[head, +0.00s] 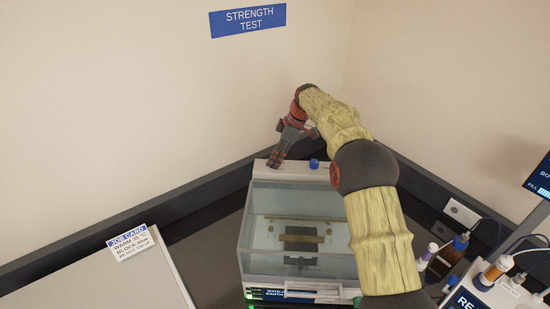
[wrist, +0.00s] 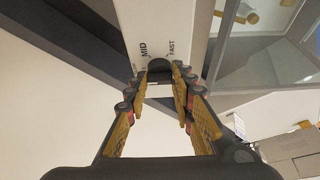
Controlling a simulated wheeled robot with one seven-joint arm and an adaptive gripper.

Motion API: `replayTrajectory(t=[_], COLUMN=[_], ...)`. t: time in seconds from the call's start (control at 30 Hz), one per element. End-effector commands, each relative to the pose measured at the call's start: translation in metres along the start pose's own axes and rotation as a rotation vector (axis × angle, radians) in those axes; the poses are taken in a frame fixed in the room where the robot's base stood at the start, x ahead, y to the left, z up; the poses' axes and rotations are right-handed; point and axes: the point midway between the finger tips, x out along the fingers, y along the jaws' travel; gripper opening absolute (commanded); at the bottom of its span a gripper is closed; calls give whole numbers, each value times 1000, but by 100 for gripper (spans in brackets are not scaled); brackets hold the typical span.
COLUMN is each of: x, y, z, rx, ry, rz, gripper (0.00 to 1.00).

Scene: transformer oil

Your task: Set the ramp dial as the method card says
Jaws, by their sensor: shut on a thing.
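The ramp dial (wrist: 159,66) is a dark round knob on a pale panel, with "MID" printed to its left and "FAST" to its right in the wrist view. Another label at the far left is partly hidden. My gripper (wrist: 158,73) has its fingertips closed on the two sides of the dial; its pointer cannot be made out. In the head view my gripper (head: 275,162) reaches down to the back left top of the glass-walled tester (head: 262,171) and hides the dial. A white card (head: 132,243) headed "JOB CARD" stands at the left; its small lines are hard to read.
A blue knob (head: 314,163) sits on the tester's back ledge, right of my gripper. A blue "STRENGTH TEST" sign (head: 248,20) hangs on the wall. Bottles (head: 461,243) and instruments stand at the right. A white board (head: 130,280) lies at the front left.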

Motion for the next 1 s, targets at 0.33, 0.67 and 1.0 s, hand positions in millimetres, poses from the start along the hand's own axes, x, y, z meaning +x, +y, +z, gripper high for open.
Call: replayTrajectory(t=[0.33, 0.67, 1.0], x=[-2, -2, 0], y=[2, 1, 1], z=[0, 0, 0], rx=[-45, -45, -43], ry=[0, 0, 0], rz=[-14, -14, -16], gripper=[0, 26, 43])
